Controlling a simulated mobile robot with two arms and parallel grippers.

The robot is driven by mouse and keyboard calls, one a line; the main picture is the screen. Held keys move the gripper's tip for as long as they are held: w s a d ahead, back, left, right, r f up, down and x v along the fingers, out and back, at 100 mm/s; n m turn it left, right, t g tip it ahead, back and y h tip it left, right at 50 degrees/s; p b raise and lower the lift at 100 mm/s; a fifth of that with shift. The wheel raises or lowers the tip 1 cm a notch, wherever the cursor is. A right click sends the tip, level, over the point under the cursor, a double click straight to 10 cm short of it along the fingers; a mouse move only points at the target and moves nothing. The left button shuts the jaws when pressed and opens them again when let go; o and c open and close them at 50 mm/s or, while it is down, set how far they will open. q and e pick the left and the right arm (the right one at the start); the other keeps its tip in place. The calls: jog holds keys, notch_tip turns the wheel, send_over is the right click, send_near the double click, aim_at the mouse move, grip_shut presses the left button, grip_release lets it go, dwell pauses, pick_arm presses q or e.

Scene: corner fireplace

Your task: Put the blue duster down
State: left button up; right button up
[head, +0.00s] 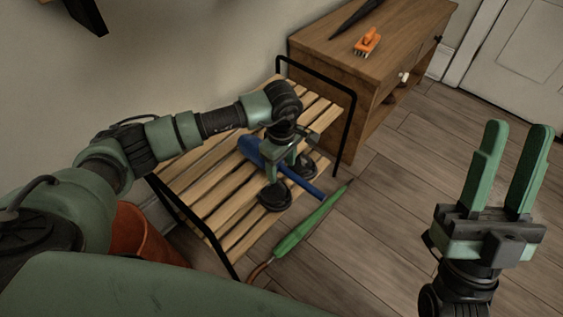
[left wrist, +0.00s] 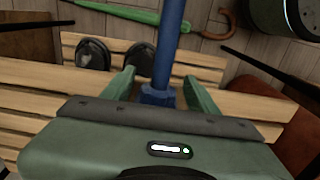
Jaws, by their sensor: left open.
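The blue duster (head: 250,149) lies along the slatted wooden bench (head: 218,170), its thin handle pointing to the lower right past the bench edge. My left gripper (head: 284,160) is over the duster with its fingers open. In the left wrist view, the blue handle (left wrist: 171,45) runs between the open fingers (left wrist: 160,88), with a visible gap on each side. The duster's wider end is hidden there by the gripper body. My right gripper (head: 518,128) is open and empty, raised at the right, well away from the bench.
A pair of black shoes (head: 274,195) sits on the bench close to the duster. A green umbrella (head: 303,230) is beside the bench front. A wooden cabinet (head: 335,60) holding an orange brush (head: 367,41) stands behind. The floor (head: 390,210) at right is clear.

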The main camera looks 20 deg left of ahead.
aim_at(281, 166)
pick_arm(q)
notch_tip(281, 166, up, 6)
jog(key=shift+f+p, duration=0.1)
jog(key=shift+p, duration=1)
notch_tip(281, 166, up, 6)
jog(key=p, duration=0.1)
jog(key=shift+r+p, duration=0.2)
jog(key=shift+p, duration=0.15)
pick_arm(e)
jog(key=w+f+g+h, duration=0.1)
jog(key=w+f+g, duration=0.3)
jog(key=f, duration=0.3)
jog(key=w+f+g+h, duration=0.2)
jog(key=w+f+g, duration=0.2)
jog(key=f+g, duration=0.2)
jog(key=shift+w+a+f+h, duration=0.15)
jog(key=shift+w+f+h, duration=0.15)
jog(key=shift+f, duration=0.35)
